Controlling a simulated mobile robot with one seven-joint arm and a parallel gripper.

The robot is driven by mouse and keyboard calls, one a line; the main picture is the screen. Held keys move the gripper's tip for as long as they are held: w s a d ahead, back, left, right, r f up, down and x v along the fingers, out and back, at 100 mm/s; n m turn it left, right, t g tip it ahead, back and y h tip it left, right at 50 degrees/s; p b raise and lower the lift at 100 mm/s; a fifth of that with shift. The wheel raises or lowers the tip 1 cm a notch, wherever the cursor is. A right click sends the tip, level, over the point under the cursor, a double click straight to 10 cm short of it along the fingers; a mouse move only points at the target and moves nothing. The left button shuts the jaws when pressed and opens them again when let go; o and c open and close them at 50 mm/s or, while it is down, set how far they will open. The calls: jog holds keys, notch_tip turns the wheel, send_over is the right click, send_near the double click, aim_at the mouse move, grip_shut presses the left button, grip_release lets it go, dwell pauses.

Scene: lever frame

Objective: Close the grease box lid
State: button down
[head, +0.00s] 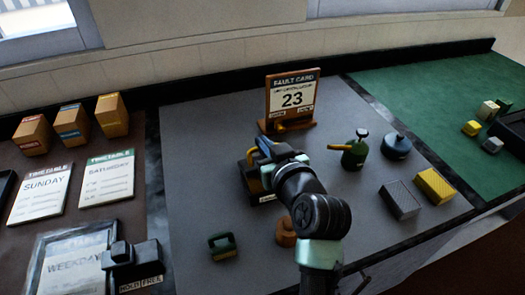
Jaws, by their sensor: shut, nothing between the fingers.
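My gripper (264,152) is over the middle of the grey mat, shut and empty as far as I can see. A dark object with a yellow-orange edge (252,158) and a pale label at its foot is directly behind and beneath it, largely hidden by my gripper and arm. I cannot tell whether the two touch. A small green open-topped box or holder (222,246) stands at the front left of the mat. I cannot tell which of these is the grease box, and no lid shows clearly.
A fault card on a stand (292,98) stands behind my gripper. A green oil can (354,152), a blue round pot (396,145), a grey block (400,199) and a yellow block (435,186) are to the right. An orange-brown piece (286,232) sits beside my arm.

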jog(key=s+f+b, duration=0.2)
jog(key=shift+s+d+f, duration=0.1)
jog(key=shift+s+d, duration=0.2)
jog(key=shift+d, duration=0.1)
jog(key=s+f+b, duration=0.1)
jog(key=b, duration=0.2)
jog(key=shift+d+f, duration=0.2)
jog(key=shift+s+d+f+t+b, duration=0.15)
jog(key=shift+s+f+t+b, duration=0.4)
jog(key=shift+b, duration=0.7)
jog(key=shift+w, duration=0.15)
notch_tip(320, 180, up, 6)
jog(key=f+p, duration=0.1)
jog(key=p, duration=0.3)
jog(key=shift+t+y, duration=0.3)
jog(key=shift+t, duration=0.05)
jog(key=s+f+b, duration=0.1)
jog(key=s, duration=0.1)
jog(key=s+d+f+b, duration=0.1)
jog(key=s, duration=0.1)
jog(key=s+d+f+b, duration=0.1)
jog(key=s+f, duration=0.1)
jog(key=shift+s+d, duration=0.1)
jog(key=shift+s, duration=0.25)
jog(key=shift+s+d, duration=0.1)
jog(key=shift+s, duration=0.35)
